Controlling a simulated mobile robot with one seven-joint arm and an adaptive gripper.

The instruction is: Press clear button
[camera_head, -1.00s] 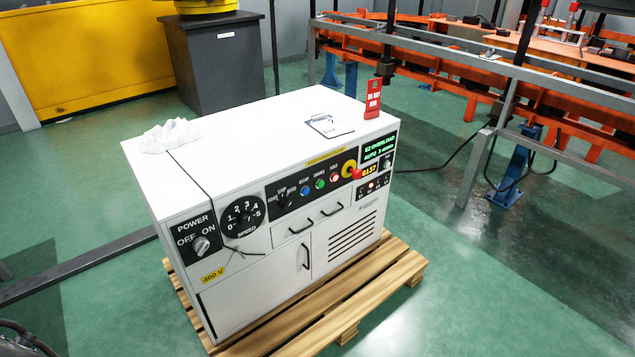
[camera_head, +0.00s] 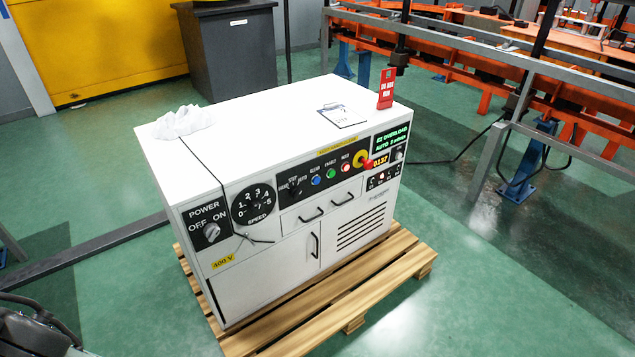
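The blue clear button (camera_head: 316,180) is on the black panel of the white control cabinet (camera_head: 270,125). The label above the blue button is small but looks like "CLEAR". A green display (camera_head: 391,138) at the right reads an overload message. Nothing touches the blue button.
The cabinet stands on a wooden pallet (camera_head: 415,262). A cloth (camera_head: 181,122), clipboard (camera_head: 342,116) and red sign (camera_head: 386,88) are on top. A thin cable hangs over the front. A grey rail (camera_head: 90,246) lies left; green floor in front is clear.

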